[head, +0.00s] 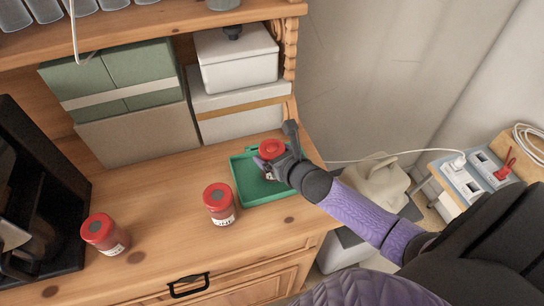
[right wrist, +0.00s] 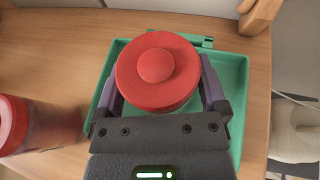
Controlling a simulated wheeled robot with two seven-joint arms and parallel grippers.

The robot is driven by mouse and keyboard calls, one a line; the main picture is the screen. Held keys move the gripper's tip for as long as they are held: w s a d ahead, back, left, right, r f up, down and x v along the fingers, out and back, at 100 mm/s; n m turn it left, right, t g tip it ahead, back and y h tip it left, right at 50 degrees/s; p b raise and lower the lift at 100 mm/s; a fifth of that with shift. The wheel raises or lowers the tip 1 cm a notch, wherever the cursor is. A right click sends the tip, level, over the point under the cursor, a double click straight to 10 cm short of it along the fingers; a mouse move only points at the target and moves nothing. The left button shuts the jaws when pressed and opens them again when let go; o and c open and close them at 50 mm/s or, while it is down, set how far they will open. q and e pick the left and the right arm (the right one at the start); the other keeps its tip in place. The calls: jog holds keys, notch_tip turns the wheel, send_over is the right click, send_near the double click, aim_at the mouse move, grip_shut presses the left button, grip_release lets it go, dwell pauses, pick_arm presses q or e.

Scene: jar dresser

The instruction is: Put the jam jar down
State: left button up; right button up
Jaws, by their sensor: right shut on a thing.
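A jam jar with a red lid (head: 272,148) is between the fingers of my right gripper (head: 275,160). In the right wrist view its round lid with a raised knob (right wrist: 156,66) fills the space between the two fingers, which grip its sides. The jar is over the green tray (head: 249,184), inside its rim as seen from above. The tray also shows in the right wrist view (right wrist: 234,72). The jar's base is hidden, so I cannot tell whether it touches the tray floor. My left gripper is not in view.
A red-lidded jar (head: 219,204) stands just left of the tray, and another (head: 104,235) stands farther left. Green boxes (head: 130,75) and white boxes (head: 237,62) stand behind. A dark appliance (head: 35,200) is at the left. The dresser top between the two jars is clear.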

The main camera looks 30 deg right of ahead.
jog(key=shift+s, duration=0.1)
jog(key=shift+f, duration=0.15)
jog(key=o, duration=1.3)
jog(key=shift+o, duration=0.2)
jog(key=shift+r, duration=0.3)
jog(key=p+v, duration=0.1)
jog(key=v, duration=1)
jog(key=shift+s+p, duration=0.35)
jog(key=shift+s, duration=0.1)
